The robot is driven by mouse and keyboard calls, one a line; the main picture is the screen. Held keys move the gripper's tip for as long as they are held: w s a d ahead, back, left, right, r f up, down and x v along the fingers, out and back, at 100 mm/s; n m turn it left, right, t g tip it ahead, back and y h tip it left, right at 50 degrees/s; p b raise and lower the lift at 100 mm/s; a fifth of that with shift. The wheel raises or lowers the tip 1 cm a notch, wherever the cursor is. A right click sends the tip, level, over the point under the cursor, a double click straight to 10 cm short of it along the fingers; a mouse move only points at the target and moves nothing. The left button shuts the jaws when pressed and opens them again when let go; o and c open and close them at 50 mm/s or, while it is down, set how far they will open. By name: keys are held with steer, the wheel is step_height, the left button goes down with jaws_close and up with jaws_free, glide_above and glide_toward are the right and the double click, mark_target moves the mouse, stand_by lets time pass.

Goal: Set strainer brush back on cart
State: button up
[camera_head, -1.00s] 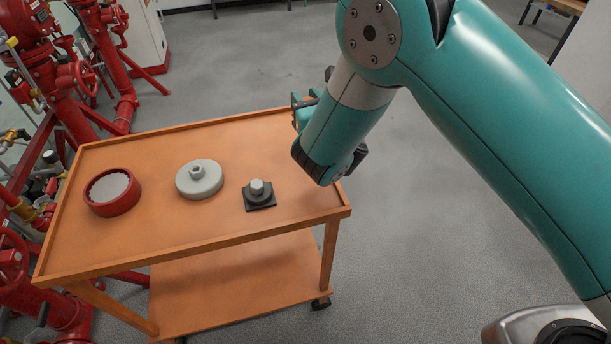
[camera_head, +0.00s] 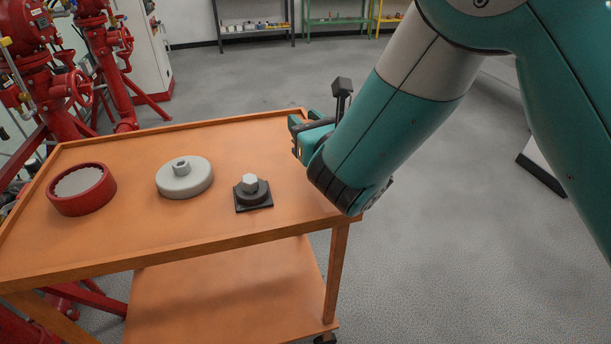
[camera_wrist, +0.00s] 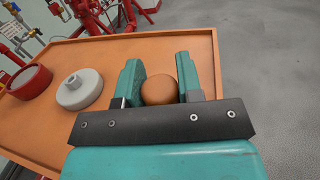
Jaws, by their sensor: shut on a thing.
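My gripper (camera_head: 303,138) is over the right end of the orange cart (camera_head: 230,145). In the wrist view, my gripper (camera_wrist: 158,72) is shut on a brown, rounded thing (camera_wrist: 159,90), taken to be the strainer brush seen end-on. The rest of the brush is hidden beyond its round end. In the head view, my wrist hides the brush. I cannot tell whether it touches the cart's top. The cart also shows in the wrist view (camera_wrist: 110,122), beneath and beyond the fingers.
A red ring with a grey centre (camera_head: 82,190), a grey round cap (camera_head: 184,178) and a black square-based part with a grey hex top (camera_head: 252,192) stand on the cart. The top behind them is clear. Red valve pipes (camera_head: 50,75) stand at the left.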

steer(key=shift+f+b, duration=2.55)
steer(key=shift+f, duration=1.4)
steer(key=o, duration=1)
steer(key=shift+r, duration=0.1)
steer(key=shift+r, duration=0.25)
steer(key=s+b, duration=0.1)
steer(key=b, duration=0.1)
steer(key=s+d+f+b, duration=0.1)
steer(key=shift+s+d+b, duration=0.1)
steer(key=shift+s+b, duration=0.15)
steer(key=shift+b, duration=0.15)
steer(key=b+v, duration=0.8)
steer(key=shift+s+d+r, duration=0.15)
steer(key=shift+r, duration=0.05)
steer(key=shift+s+d+r, duration=0.1)
steer(key=shift+s+d, duration=0.05)
steer(key=shift+s, duration=0.25)
